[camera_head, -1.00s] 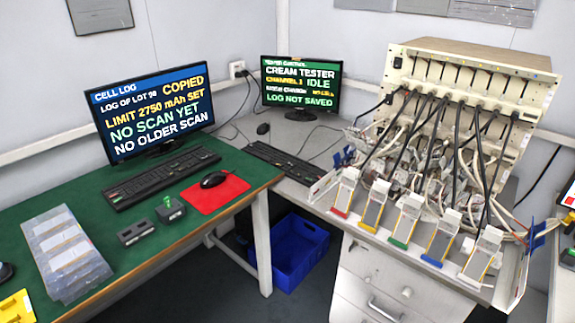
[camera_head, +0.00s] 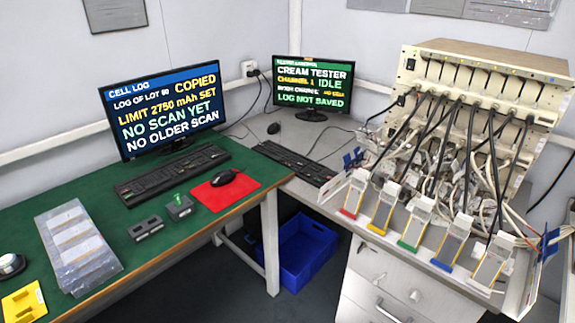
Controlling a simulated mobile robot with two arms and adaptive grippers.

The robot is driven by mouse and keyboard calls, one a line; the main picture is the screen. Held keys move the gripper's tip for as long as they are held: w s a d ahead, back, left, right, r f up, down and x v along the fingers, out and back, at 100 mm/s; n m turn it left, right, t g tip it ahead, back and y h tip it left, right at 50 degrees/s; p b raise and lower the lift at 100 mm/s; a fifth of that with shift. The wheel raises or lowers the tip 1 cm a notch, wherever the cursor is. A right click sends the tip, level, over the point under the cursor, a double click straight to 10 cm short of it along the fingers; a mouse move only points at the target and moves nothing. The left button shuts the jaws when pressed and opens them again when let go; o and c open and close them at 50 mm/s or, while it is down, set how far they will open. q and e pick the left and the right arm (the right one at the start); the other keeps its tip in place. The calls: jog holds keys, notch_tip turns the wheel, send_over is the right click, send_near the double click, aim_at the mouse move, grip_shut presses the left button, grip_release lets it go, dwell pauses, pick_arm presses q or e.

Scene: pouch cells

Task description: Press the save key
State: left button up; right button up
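A black keyboard (camera_head: 172,174) lies on the green mat in front of the cell log monitor (camera_head: 164,110). A second black keyboard (camera_head: 293,162) lies on the grey bench, below and in front of the tester monitor (camera_head: 313,84), which reads "CREAM TESTER", "CHANNEL 1 IDLE" and "LOG NOT SAVED". Key labels are too small to read, so I cannot tell which key is the save key. A small dark box with a green top piece (camera_head: 179,206) stands on the green mat. Neither of my grippers is in view.
A mouse (camera_head: 223,177) sits on a red pad (camera_head: 226,190). Bagged pouch cells (camera_head: 78,248) and a yellow piece (camera_head: 24,303) lie at the left. The cream tester (camera_head: 470,110), with cables and several coloured cell holders, fills the right. A blue crate (camera_head: 303,252) sits below.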

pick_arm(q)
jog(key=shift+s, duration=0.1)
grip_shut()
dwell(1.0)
